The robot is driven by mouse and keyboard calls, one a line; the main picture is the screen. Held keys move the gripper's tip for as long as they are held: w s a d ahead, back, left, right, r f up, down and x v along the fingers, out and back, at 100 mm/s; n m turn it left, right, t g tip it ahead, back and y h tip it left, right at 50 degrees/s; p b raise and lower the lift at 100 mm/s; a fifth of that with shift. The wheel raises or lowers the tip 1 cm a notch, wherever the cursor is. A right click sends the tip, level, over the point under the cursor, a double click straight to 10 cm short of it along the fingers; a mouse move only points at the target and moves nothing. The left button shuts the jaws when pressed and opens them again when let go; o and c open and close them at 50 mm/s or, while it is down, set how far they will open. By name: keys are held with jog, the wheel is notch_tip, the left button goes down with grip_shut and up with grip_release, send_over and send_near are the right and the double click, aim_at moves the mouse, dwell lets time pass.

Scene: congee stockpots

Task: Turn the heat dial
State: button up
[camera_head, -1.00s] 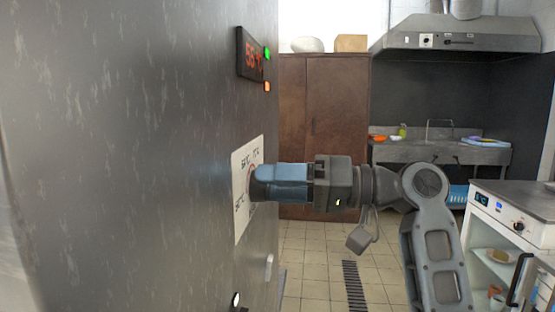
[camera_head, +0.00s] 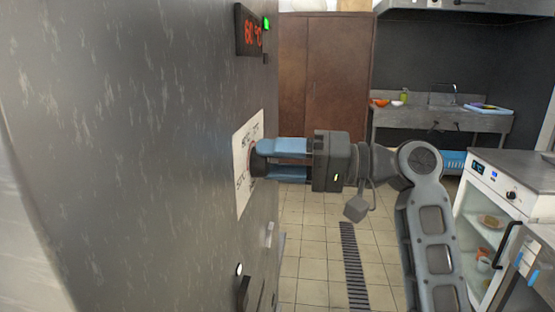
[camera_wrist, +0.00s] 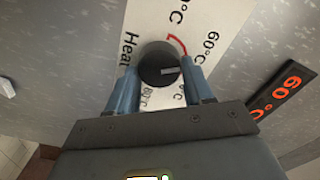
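The heat dial (camera_wrist: 158,64) is a round black knob with a pale pointer line, on a white label plate (camera_wrist: 200,18) marked "Heat" and several °C values. A red arc is printed beside the dial. My gripper (camera_wrist: 160,68) has its two blue fingers on opposite sides of the dial, seemingly pressed to its rim. In the head view my gripper (camera_head: 260,160) reaches left to the steel panel, fingers one above the other, mostly hiding the dial. A display (camera_head: 249,31) above reads 60 °C in red; it also shows in the wrist view (camera_wrist: 283,96).
A green light (camera_head: 266,23) is lit beside the display. A switch-like fitting (camera_head: 242,290) sits lower on the steel panel (camera_head: 120,150). A glass-fronted cabinet (camera_head: 490,220) stands at right. The tiled floor (camera_head: 310,250) between is open.

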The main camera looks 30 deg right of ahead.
jog(key=o, duration=0.4)
jog(key=shift+b+v, duration=0.7)
jog(key=shift+v, duration=3.2)
